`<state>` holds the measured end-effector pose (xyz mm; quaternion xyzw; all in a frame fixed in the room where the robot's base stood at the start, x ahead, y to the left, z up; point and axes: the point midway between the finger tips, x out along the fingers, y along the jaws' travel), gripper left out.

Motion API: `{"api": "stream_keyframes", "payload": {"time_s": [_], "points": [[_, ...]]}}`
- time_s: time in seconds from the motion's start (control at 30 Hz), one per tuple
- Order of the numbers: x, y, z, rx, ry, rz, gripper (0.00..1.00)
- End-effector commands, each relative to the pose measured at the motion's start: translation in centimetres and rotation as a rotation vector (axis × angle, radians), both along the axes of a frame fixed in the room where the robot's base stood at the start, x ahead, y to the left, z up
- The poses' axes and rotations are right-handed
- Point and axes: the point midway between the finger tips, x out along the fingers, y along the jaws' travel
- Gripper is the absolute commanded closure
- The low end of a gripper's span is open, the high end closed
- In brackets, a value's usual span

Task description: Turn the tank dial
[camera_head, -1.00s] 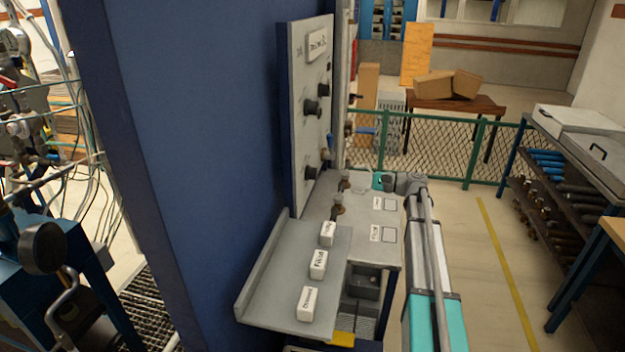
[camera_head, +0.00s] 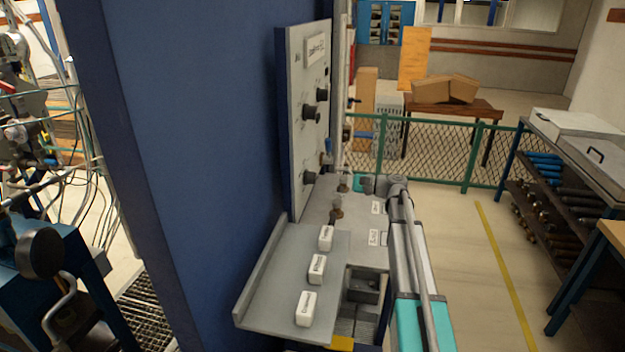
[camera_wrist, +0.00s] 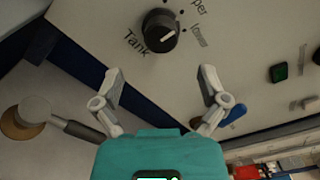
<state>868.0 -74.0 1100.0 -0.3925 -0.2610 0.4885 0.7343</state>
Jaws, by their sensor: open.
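The tank dial (camera_wrist: 160,31) is a round black knob with a white pointer line on the pale panel, beside the printed word "Tank". In the wrist view its pointer slants right and slightly up, toward a partly legible label. My gripper (camera_wrist: 161,74) is open and empty. Its two grey fingers are spread below the dial in that view, apart from it, with the dial roughly between their lines. In the head view the panel (camera_head: 297,130) carries several black knobs; I cannot tell surely which is the tank dial. Only a teal part of my gripper (camera_head: 358,182) shows there.
A grey shelf (camera_head: 262,288) with white labelled blocks (camera_head: 317,269) stands before the panel. A brass fitting (camera_head: 336,208) rises from the bench near my arm.

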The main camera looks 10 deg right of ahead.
Motion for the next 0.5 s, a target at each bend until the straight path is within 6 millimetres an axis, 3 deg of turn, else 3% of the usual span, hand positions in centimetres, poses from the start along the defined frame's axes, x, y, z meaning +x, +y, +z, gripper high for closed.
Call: {"api": "stream_keyframes", "payload": {"time_s": [0.2,0.5], "points": [[1.4,3.3,0.0,0.0,0.0,0.004,0.07],[2.8,6.7,0.0,0.0,0.0,0.002,0.07]]}}
